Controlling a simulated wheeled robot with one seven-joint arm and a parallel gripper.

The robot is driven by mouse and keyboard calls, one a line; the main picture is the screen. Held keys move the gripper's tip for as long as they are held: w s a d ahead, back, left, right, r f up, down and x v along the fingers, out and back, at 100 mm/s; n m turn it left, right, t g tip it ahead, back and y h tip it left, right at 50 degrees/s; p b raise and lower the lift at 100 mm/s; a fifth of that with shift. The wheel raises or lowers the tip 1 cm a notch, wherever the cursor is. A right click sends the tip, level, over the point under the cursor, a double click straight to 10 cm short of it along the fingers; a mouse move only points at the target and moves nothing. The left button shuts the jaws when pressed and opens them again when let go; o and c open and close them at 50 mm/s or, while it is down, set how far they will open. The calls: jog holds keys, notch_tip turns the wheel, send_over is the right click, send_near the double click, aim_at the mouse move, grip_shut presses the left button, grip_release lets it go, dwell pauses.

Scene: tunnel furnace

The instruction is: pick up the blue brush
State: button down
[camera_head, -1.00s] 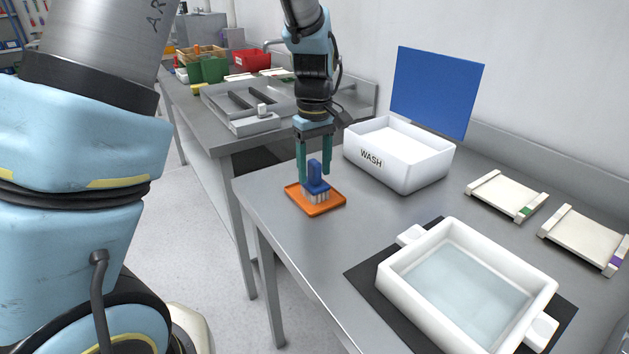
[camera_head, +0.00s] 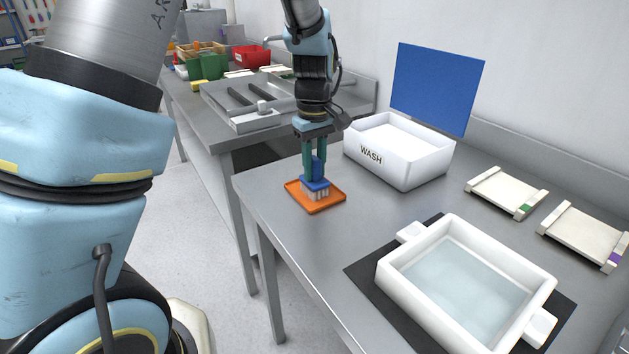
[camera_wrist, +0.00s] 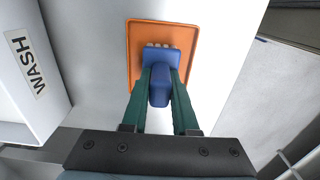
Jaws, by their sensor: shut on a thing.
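The blue brush (camera_head: 316,186) stands upright, pale bristles down, on a flat orange tray (camera_head: 328,206) near the left end of the grey table. My gripper (camera_head: 314,172) points down over it, with its green fingers shut on the brush's handle. In the wrist view the fingers (camera_wrist: 160,88) close on the handle from both sides, and the brush's blue head (camera_wrist: 162,57) with its bristles shows over the orange tray (camera_wrist: 190,35). The bristles appear to rest on the tray.
A white WASH bin (camera_head: 398,170) stands behind and right of the brush. A white basin (camera_head: 392,292) on a black mat (camera_head: 362,270) is at the front right. Two pale trays (camera_head: 506,192) lie at the right. A blue panel (camera_head: 437,90) rises behind the bin.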

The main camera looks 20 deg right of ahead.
jog(key=shift+r, duration=0.1)
dwell(0.3)
notch_tip(320, 180, up, 10)
jog(key=shift+f+b, duration=0.1)
jog(key=shift+b, duration=0.6)
jog(key=c, duration=1.2)
grip_release()
jog(key=shift+c, duration=0.2)
grip_shut()
